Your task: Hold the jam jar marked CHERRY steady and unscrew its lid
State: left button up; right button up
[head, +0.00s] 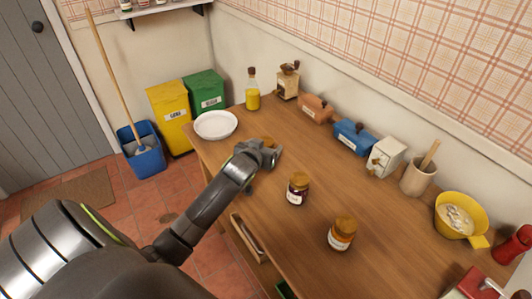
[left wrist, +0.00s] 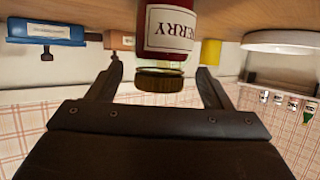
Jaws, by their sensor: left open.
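The jam jar (left wrist: 170,28) shows upside down in the left wrist view. It has dark red contents, a white label on which "ERRY" can be read, and a gold lid (left wrist: 160,80). My left gripper (left wrist: 160,67) is open, with one finger on each side of the lid in the picture and a gap at both sides. In the head view my left gripper (head: 268,152) is over the table's left part and hides most or all of this jar. My right gripper is in neither view.
A dark jar (head: 298,190) and an orange jar (head: 341,234) stand on the wooden table (head: 390,210), to the right of my left gripper. A white plate (head: 215,125) lies at the left end. A yellow bottle (head: 252,98), several boxes and a yellow bowl (head: 456,212) line the back.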

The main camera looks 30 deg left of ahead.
pick_arm(q)
jog(key=shift+x, duration=1.15)
jog(key=c, duration=1)
notch_tip(320, 180, up, 10)
jog(key=shift+r, duration=0.1)
jog(key=shift+c, duration=0.2)
jog(key=o, duration=0.5)
jog(key=c, duration=0.8)
jog(key=shift+o, duration=0.2)
